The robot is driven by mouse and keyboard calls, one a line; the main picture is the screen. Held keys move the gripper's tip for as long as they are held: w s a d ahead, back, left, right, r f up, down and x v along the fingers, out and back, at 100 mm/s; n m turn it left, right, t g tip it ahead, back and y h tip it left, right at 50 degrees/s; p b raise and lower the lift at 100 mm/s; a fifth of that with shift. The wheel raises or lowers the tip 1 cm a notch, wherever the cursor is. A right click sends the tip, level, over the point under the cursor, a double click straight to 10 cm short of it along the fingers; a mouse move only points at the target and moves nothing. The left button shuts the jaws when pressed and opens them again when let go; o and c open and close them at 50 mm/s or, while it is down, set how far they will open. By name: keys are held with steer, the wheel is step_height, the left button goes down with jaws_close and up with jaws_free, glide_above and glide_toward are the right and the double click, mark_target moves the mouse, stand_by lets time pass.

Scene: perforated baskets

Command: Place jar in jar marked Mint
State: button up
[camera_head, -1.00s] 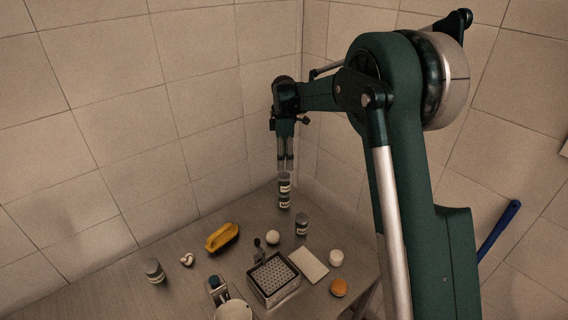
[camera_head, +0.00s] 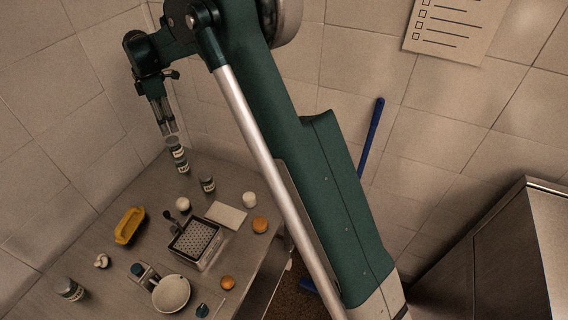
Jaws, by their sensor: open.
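My gripper (camera_head: 167,128) is open and points down, with its fingertips at or just above the lid of an upper jar (camera_head: 177,151). Whether they touch the lid I cannot tell. This jar has a dark body and a pale label, and appears to stand upright on a lower jar (camera_head: 182,166) at the back corner of the table. A similar jar (camera_head: 207,184) stands apart, in front and to the right. Another jar (camera_head: 69,289) stands at the left front. The label words are too small to read, so I cannot tell which is Mint.
A perforated basket (camera_head: 214,257) stands mid-table beside a white card (camera_head: 225,215). A yellow tray (camera_head: 129,226), a pale bowl (camera_head: 171,294), a white round thing (camera_head: 183,204), a white jar (camera_head: 249,200) and orange things (camera_head: 260,225) lie around. Tiled walls close off the back.

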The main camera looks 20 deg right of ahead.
steer(key=s+d+r+m+t, duration=0.2)
steer(key=s+d+r+m, duration=0.3)
steer(key=s+d+r, duration=0.5)
steer(key=s+d+r+m+t, duration=0.1)
steer(key=s+d+r+m, duration=0.3)
steer(key=s+d+r, duration=0.6)
steer(key=s+d+f+m+t, duration=0.1)
steer(key=s+d+f+m, duration=0.2)
steer(key=s, duration=0.7)
steer(key=s+d+f+m+t, duration=0.1)
steer(key=s+d+f+m, duration=0.2)
steer(key=s, duration=0.7)
steer(key=s+d+f+m+t, duration=0.2)
steer(key=s+d+m, duration=0.3)
steer(key=s, duration=0.5)
steer(key=shift+d+f, duration=0.35)
steer(key=shift+f, duration=0.15)
